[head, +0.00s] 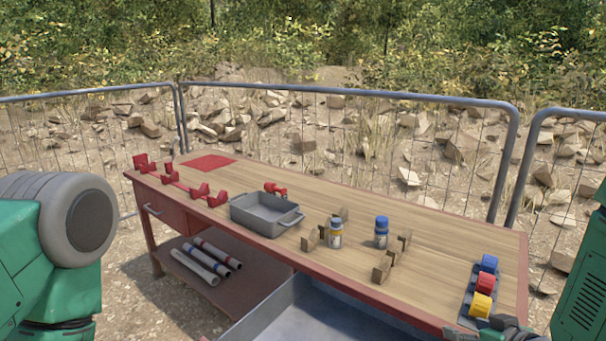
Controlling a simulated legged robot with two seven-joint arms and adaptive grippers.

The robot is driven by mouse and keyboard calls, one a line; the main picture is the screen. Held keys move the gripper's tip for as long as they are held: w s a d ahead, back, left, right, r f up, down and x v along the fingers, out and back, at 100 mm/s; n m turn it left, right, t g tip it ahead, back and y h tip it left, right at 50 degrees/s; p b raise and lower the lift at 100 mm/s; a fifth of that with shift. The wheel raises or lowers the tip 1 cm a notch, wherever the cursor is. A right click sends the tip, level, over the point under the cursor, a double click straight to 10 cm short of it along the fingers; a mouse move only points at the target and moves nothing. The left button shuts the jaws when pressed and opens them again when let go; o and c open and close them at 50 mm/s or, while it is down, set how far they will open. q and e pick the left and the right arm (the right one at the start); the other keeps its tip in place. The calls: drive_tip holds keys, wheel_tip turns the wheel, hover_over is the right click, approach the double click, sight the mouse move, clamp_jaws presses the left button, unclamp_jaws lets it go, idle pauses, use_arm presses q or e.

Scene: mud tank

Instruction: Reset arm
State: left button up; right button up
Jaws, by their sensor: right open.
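My right gripper (503,327) shows only in part at the bottom edge on the right, as dark grey pieces close to the near right corner of the workbench (430,235). It is open, and I see nothing held in it; most of it is cut off by the frame. My green right arm stands at the right edge. My left arm, green with a grey joint, fills the left edge, and its gripper is out of view.
An open drawer (320,315) juts out in front. Rolled tubes (207,264) lie on the lower shelf. A metal fence (350,95) stands behind.

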drive_tip(key=s+a+f+m+g+h+b, duration=0.1)
drive_tip(key=s+a+f+g+b, duration=0.15)
drive_tip(key=s+f, duration=0.6)
drive_tip(key=s+a+f+g+b, duration=0.1)
drive_tip(key=s+f+g+b, duration=0.15)
drive_tip(key=s+f, duration=0.6)
drive_tip(key=s+a+f+g+h+b, duration=0.1)
drive_tip(key=s+f+g, duration=0.4)
drive_tip(key=s, duration=0.9)
drive_tip(key=shift+s+a+f+b, duration=0.2)
drive_tip(key=shift+s+f+b, duration=0.1)
drive_tip(key=shift+f+b, duration=0.45)
drive_tip(key=shift+w+d, duration=0.15)
